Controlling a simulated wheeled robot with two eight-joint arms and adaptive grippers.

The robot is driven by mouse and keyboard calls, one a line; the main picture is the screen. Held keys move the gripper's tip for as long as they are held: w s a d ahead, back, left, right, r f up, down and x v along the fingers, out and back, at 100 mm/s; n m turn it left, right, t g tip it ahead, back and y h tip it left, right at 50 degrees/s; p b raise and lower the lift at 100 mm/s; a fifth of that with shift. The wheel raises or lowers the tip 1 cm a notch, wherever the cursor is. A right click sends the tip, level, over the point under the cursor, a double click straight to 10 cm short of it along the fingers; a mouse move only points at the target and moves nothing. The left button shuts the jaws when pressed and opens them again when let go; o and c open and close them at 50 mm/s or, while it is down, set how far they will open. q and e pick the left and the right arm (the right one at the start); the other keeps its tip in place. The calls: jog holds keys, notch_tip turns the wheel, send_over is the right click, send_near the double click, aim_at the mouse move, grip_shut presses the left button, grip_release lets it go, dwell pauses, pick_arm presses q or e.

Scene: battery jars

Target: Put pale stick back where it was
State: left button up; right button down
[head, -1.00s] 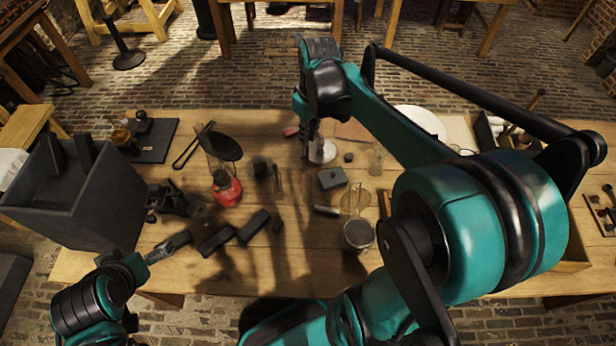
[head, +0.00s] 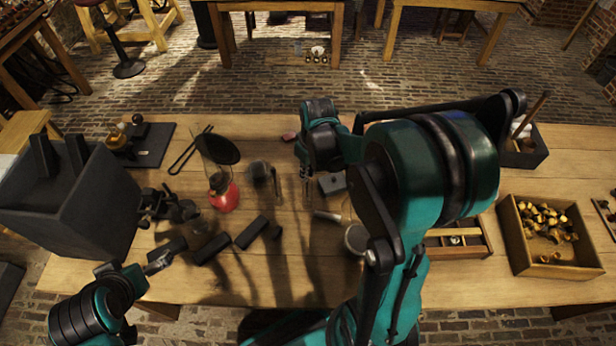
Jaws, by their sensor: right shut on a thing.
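My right gripper (head: 306,180) points down over the middle of the table, near the small dark grey block. It is shut on a thin thing that I take to be the pale stick; it is too small and dark to make out clearly, and my wrist hides its upper part. I cannot tell whether its lower end touches the table. My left gripper (head: 160,262) is low at the left front of the table, near the dark blocks; its finger gap is not clear.
A red burner (head: 224,196), dark blocks (head: 251,232) and a dark grey block (head: 332,184) stand around the middle. A large dark bin (head: 95,205) is at left. At right are a dark box (head: 528,158) with a brown stick and a wooden tray (head: 552,270) of brass pieces. My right arm hides part of the table.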

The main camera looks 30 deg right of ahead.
notch_tip(320, 180, down, 2)
jog(key=shift+w+f, duration=0.1)
jog(key=c, duration=2)
grip_release()
jog(key=shift+b, duration=0.35)
jog(key=o, duration=0.4)
